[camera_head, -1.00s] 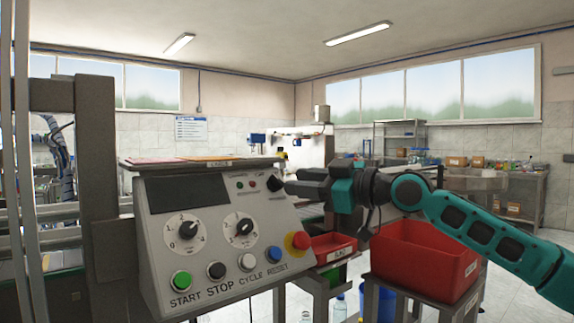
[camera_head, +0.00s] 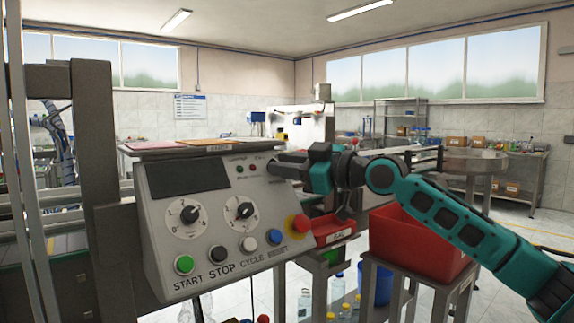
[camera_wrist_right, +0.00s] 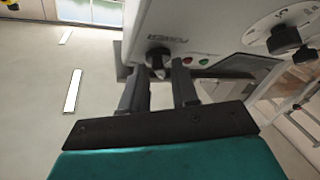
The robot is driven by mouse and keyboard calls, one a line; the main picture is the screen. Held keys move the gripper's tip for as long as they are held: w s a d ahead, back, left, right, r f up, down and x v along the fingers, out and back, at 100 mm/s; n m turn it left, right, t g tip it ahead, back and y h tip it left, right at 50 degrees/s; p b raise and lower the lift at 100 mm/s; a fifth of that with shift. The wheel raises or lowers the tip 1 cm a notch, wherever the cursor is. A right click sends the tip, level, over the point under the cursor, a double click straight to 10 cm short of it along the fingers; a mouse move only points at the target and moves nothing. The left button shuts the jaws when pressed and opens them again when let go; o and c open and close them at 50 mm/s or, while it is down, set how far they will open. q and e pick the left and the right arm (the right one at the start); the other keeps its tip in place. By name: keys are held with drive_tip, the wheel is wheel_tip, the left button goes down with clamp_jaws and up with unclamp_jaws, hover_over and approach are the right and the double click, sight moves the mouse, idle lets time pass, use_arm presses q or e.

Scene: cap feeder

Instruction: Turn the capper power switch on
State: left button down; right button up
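The capper control panel (camera_head: 205,222) is a slanted grey box at the left of the head view. Its power switch (camera_wrist_right: 157,58) is a black knob beside the printed word POWER in the right wrist view; my gripper hides it in the head view. My right gripper (camera_head: 274,164) is at the panel's upper right corner. In the wrist view its two fingers (camera_wrist_right: 159,70) are apart, with the knob between their tips and a gap visible on each side. The knob's exact setting is hard to read. My left gripper is out of view.
Small red and green lamps (camera_wrist_right: 196,60) sit near the switch. Red bins (camera_head: 415,245) stand below my right arm.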

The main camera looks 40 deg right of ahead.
clamp_jaws()
